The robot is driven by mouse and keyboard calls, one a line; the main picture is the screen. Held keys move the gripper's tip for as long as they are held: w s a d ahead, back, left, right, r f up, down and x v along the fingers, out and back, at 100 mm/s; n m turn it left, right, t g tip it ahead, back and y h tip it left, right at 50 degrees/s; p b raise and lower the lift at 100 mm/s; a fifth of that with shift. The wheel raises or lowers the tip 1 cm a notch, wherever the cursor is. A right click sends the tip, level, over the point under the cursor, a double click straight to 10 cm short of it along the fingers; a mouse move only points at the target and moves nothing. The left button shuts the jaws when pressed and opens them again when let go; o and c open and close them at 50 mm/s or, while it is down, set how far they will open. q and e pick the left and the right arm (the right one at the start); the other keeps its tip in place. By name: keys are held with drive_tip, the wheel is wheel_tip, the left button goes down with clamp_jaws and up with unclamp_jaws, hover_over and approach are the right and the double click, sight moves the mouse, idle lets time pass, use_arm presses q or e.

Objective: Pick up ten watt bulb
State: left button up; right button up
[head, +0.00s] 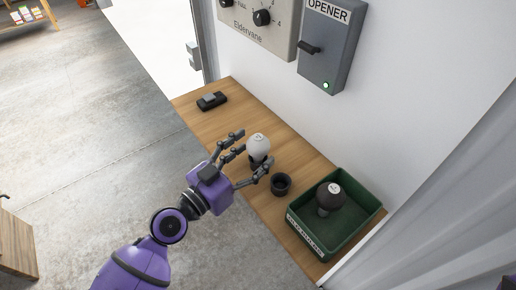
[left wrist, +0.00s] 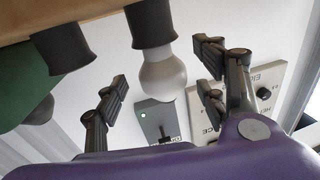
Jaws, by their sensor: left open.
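A white bulb (head: 258,144) stands upright in a black holder (head: 256,164) on the wooden shelf. The mark on top of it is too small to read. My left gripper (head: 252,152) is open, with its fingers on either side of the bulb. In the left wrist view, which is upside down, the white bulb (left wrist: 163,74) sits between the spread fingers of the gripper (left wrist: 163,66), with gaps on both sides. A dark bulb (head: 330,193) lies in the green tray (head: 352,229); its mark is also unreadable. My right gripper is not in view.
A second black holder (head: 281,184), empty, stands between the white bulb and the tray. A small black device (head: 211,101) lies at the shelf's far end. The wall behind carries a dial panel (head: 270,35) and an opener box (head: 328,58).

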use_arm(q)
drive_tip(key=shift+x, duration=1.25)
drive_tip(key=shift+a, duration=0.1)
drive_tip(key=c, duration=0.9)
